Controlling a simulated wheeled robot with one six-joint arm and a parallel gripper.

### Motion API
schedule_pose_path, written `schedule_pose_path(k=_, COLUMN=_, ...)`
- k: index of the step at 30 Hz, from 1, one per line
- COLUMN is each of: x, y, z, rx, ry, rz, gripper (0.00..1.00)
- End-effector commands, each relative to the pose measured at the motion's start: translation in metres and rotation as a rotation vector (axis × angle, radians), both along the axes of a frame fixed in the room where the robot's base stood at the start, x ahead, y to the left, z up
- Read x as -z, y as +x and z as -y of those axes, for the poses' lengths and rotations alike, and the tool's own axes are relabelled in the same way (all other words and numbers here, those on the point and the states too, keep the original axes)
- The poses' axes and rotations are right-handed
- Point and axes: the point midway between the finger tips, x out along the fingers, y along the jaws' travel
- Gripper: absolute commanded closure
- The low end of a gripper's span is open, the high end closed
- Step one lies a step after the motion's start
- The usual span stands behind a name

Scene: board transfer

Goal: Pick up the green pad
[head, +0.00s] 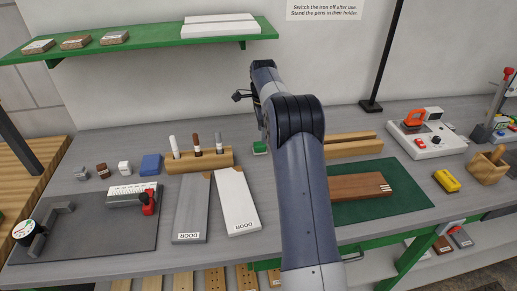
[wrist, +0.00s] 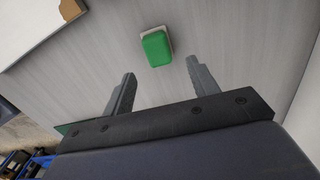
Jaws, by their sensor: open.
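The green pad (wrist: 156,47) lies on the grey bench top, a small rounded green block with a pale edge under it. In the head view the pad (head: 260,148) shows just left of my arm, behind the white door board. My gripper (wrist: 164,82) is open and empty in the wrist view. Its two fingers point toward the pad, one on each side of the line to it, and the pad lies beyond the fingertips. In the head view my gripper is hidden behind my arm.
A white door board (head: 237,203) and a grey one (head: 190,210) lie in front. A wooden pen holder (head: 199,160) stands left of the pad. A wooden rack (head: 352,146) and a brown board (head: 360,186) on a green mat (head: 405,195) are to the right. A green shelf (head: 150,42) hangs above.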

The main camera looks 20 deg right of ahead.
Motion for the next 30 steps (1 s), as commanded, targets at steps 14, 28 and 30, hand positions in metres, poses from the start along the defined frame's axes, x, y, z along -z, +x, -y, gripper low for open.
schedule_pose_path(k=14, x=0.054, y=-0.002, z=0.002, rx=0.0, ry=0.0, rz=-0.002, gripper=0.44)
schedule_pose_path(k=28, x=0.06, y=-0.002, z=0.002, rx=0.0, ry=0.0, rz=0.001, gripper=0.57)
schedule_pose_path(k=30, x=0.06, y=-0.002, z=0.002, rx=0.0, ry=0.0, rz=0.001, gripper=0.62)
